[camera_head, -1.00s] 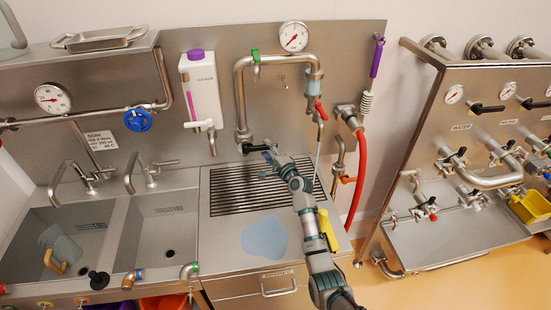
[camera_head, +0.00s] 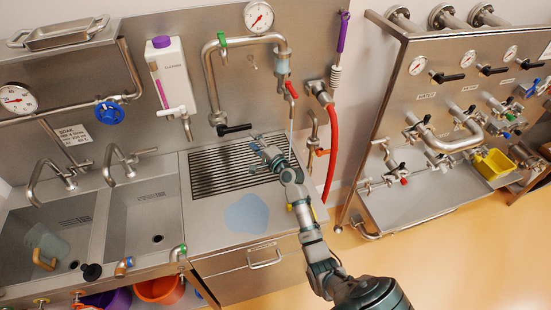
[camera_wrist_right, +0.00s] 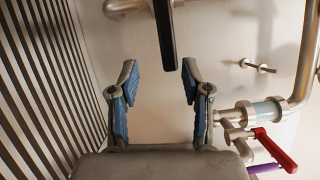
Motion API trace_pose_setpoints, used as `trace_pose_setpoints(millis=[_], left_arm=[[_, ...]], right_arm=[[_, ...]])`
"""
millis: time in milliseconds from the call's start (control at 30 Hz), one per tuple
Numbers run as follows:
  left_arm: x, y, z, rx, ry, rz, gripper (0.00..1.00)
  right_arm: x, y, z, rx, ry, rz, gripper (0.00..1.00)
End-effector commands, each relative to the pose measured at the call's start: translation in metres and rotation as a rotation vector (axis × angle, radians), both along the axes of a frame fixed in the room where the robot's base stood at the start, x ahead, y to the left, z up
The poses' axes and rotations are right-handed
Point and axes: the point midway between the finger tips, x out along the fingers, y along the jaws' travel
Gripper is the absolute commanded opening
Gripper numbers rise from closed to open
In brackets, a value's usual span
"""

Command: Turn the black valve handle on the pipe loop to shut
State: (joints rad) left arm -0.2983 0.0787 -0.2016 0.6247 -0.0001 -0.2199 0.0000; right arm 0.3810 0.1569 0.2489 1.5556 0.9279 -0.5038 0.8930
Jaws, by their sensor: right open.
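The black valve handle (camera_head: 236,129) is at the lower left end of the steel pipe loop (camera_head: 209,75) and points to the right, roughly level. My right gripper (camera_head: 260,143) is just right of and below the handle's tip, over the slotted drain grate. In the right wrist view the gripper (camera_wrist_right: 160,84) is open, with blue pads apart and nothing between them. The handle (camera_wrist_right: 165,35) shows there as a dark bar ahead of the fingertips, roughly in line with the gap and apart from both fingers. My left gripper is not in view.
The drain grate (camera_head: 213,176) lies under my right gripper. A red-handled valve (camera_head: 291,89) and a red hose (camera_head: 331,150) are to the right. A white cleaner dispenser (camera_head: 170,80) hangs to the left. Two sinks are farther left.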

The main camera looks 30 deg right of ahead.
Motion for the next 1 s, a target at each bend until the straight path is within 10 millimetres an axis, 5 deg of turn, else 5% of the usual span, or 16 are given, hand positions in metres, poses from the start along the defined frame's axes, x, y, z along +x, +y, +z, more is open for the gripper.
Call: trace_pose_setpoints(millis=[1000], left_arm=[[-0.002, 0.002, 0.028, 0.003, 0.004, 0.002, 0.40]], right_arm=[[-0.078, -0.009, 0.001, -0.001, 0.001, -0.001, 0.48]])
